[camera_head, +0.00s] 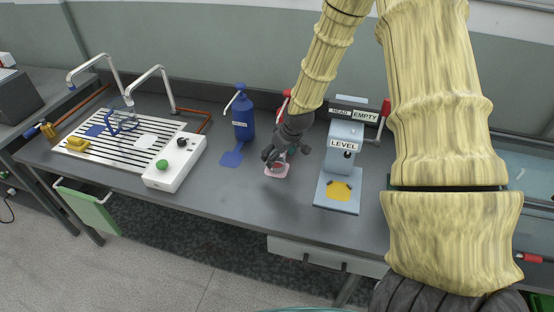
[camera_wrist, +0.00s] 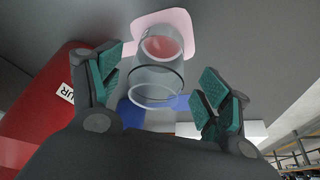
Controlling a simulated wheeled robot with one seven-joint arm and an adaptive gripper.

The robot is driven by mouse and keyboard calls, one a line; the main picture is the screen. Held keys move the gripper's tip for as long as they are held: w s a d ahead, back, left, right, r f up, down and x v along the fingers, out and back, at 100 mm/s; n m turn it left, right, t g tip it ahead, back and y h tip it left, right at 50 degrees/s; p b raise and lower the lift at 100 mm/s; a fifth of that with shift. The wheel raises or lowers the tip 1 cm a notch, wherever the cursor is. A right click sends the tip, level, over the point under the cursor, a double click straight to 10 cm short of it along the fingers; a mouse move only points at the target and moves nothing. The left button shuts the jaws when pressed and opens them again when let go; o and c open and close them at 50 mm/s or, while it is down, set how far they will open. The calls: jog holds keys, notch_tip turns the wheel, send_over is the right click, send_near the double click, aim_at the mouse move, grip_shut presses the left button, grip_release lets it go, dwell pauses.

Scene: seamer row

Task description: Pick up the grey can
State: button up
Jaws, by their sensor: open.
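A greyish, see-through can-shaped vessel (camera_wrist: 158,80) shows in the wrist view on a pink mat (camera_wrist: 180,20). I see no solid grey can. My gripper (camera_wrist: 157,78) is open, its green-padded fingers spread to the left and right of the vessel with gaps on both sides. I cannot tell its exact height against the vessel. In the head view my gripper (camera_head: 276,158) is over the pink mat (camera_head: 278,173) on the bench and mostly hides the vessel.
A blue pump bottle (camera_head: 241,118) stands left, with a blue mat (camera_head: 232,156) before it. A red object (camera_wrist: 42,92) is close left in the wrist view. A pale blue LEVEL stand (camera_head: 344,160) is at right. A white button box (camera_head: 174,162) and slatted drainer (camera_head: 110,148) are farther left.

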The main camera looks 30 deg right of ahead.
jog(key=shift+d+p+x, duration=0.1)
jog(key=shift+p+x, duration=0.4)
jog(key=shift+x, duration=0.75)
jog(key=shift+d+p+x, duration=0.15)
jog(key=shift+p+x, duration=0.3)
jog(key=shift+x, duration=0.8)
jog(key=c, duration=1)
